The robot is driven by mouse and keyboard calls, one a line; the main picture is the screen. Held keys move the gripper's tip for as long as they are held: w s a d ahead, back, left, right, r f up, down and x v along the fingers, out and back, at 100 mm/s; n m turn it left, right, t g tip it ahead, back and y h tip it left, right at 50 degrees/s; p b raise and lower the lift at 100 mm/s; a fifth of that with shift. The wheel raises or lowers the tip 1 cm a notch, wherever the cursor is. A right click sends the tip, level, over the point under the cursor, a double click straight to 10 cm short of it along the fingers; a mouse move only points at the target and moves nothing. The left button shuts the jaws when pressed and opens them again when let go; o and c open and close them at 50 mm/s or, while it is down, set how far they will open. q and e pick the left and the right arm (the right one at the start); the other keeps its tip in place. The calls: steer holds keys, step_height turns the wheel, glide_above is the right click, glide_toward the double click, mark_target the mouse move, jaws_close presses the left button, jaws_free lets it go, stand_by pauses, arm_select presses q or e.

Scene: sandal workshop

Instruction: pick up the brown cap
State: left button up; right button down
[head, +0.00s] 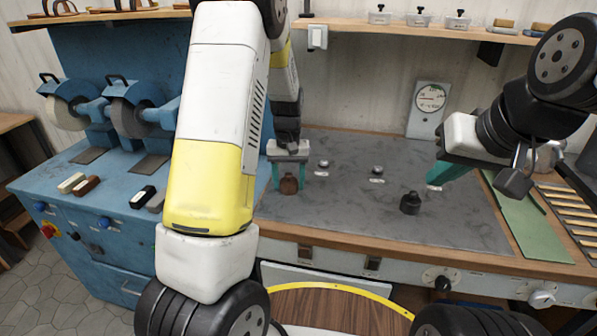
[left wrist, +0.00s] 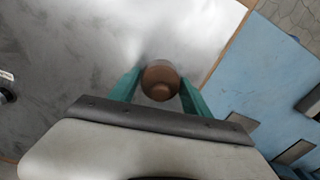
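The brown cap (head: 288,185) is a small round piece with a knob on top, at the left part of the grey mat on the bench. My left gripper (head: 289,182) points down over it, with one teal finger on each side. In the left wrist view the cap (left wrist: 160,78) sits between the two fingertips (left wrist: 161,88), with no clear gap at either side. Whether the fingers press on it, and whether it rests on the mat, I cannot tell. My right gripper (head: 440,175) hangs over the right part of the mat, seen side-on; its opening is not clear.
A black cap (head: 410,203) stands on the grey mat (head: 350,215), left of my right gripper. Two small metal pieces (head: 322,165) (head: 377,170) with labels sit farther back. A blue grinder bench (head: 60,215) is at left, a green mat (head: 527,225) at right. The mat's front is clear.

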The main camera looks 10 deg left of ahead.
arm_select(q)
steer(key=c, duration=0.9)
steer(key=shift+r, duration=0.1)
